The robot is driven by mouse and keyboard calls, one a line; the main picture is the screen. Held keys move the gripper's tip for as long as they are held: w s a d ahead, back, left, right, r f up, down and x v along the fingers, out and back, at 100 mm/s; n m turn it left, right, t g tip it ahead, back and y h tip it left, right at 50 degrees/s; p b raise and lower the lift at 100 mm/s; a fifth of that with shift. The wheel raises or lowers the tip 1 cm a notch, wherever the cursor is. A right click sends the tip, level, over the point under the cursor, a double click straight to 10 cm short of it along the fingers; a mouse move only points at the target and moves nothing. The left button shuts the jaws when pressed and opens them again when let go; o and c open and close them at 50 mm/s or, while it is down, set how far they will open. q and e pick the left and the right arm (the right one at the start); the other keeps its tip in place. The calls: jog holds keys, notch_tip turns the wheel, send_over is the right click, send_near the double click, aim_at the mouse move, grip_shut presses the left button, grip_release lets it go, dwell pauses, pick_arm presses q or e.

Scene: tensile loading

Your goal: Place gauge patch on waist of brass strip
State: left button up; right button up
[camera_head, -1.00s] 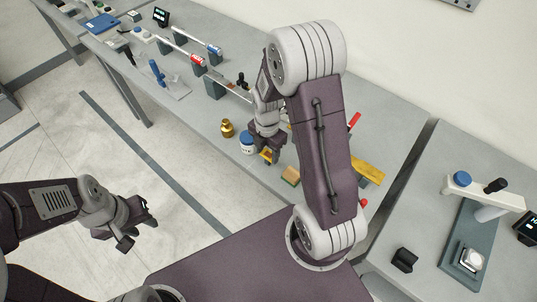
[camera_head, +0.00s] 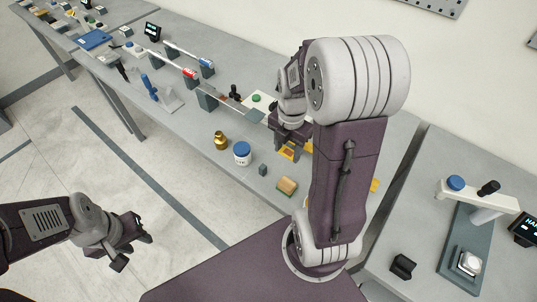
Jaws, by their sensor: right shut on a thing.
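My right gripper (camera_head: 288,148) points down over the bench, shut on a small orange-yellow piece (camera_head: 287,153), which I take to be the gauge patch. The fingers partly hide it. A yellow strip, probably the brass strip (camera_head: 375,185), shows only at the right edge of my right arm. More yellow shows left of the arm (camera_head: 308,147), close to the gripper; I cannot tell if it is the same strip. The arm hides the middle, so the waist is not visible. My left gripper (camera_head: 137,241) is open and empty over the floor, away from the bench.
On the bench (camera_head: 225,170) stand a brass weight (camera_head: 221,141), a blue-lidded jar (camera_head: 242,153), a small grey block (camera_head: 263,170) and a tan-and-green block (camera_head: 287,187). A rod apparatus (camera_head: 190,73) lies further back. A press-like stand (camera_head: 480,215) is at right.

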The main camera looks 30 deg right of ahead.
jog(key=s+d+r, duration=0.2)
jog(key=d, duration=0.1)
jog(key=shift+s+r, duration=0.2)
